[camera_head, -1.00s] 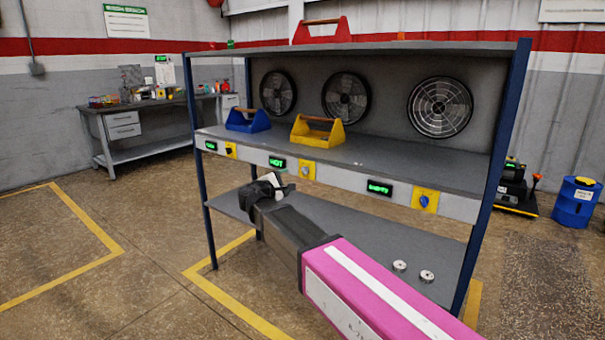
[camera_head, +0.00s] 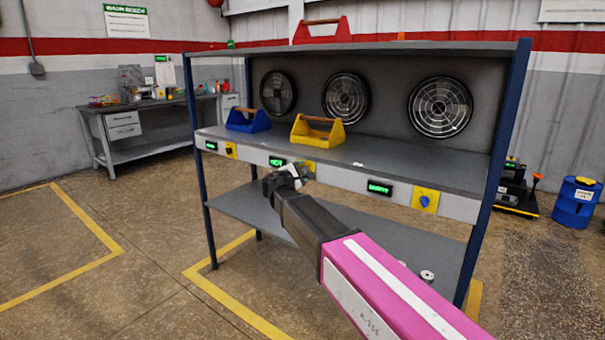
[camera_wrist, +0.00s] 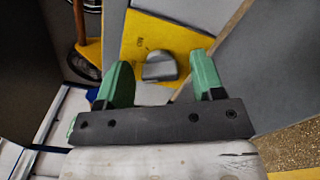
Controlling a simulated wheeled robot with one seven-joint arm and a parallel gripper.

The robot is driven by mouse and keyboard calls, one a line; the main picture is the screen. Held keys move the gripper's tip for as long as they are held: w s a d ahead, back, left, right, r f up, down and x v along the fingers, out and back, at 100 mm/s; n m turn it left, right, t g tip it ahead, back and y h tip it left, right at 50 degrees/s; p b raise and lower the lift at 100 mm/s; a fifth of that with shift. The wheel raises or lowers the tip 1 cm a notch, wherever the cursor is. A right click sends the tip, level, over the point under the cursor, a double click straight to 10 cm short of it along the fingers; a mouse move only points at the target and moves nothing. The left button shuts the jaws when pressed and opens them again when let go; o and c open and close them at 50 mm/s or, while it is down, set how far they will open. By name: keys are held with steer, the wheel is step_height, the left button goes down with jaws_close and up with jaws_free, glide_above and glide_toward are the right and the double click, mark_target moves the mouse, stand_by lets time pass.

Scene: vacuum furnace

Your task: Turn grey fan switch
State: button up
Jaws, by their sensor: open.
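The grey fan switch (camera_wrist: 160,66) is a rounded grey knob on a yellow plate (camera_wrist: 140,32) in the wrist view. My gripper (camera_wrist: 162,78) is open, its two green fingers on either side of the knob in that view, with a gap to each finger; I cannot tell how deep the fingers reach. In the head view my gripper (camera_head: 284,178) is in front of the shelf's middle panel and hides the knob. Part of the yellow plate (camera_head: 309,166) shows behind it.
A blue switch (camera_head: 424,201) is at the right of the panel, a dark one (camera_head: 230,151) at the left. Green displays (camera_head: 380,188) sit beside the switches. A yellow toolbox (camera_head: 318,132) and a blue toolbox (camera_head: 248,121) stand on the shelf (camera_head: 400,160) above, before three fans.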

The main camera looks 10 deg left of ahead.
steer(key=c, duration=0.9)
steer(key=shift+c, duration=0.2)
steer(key=shift+m, duration=0.3)
steer(key=m, duration=0.5)
steer(key=shift+m, duration=0.3)
steer(key=m, duration=0.5)
steer(key=shift+m, duration=0.3)
steer(key=o, duration=0.9)
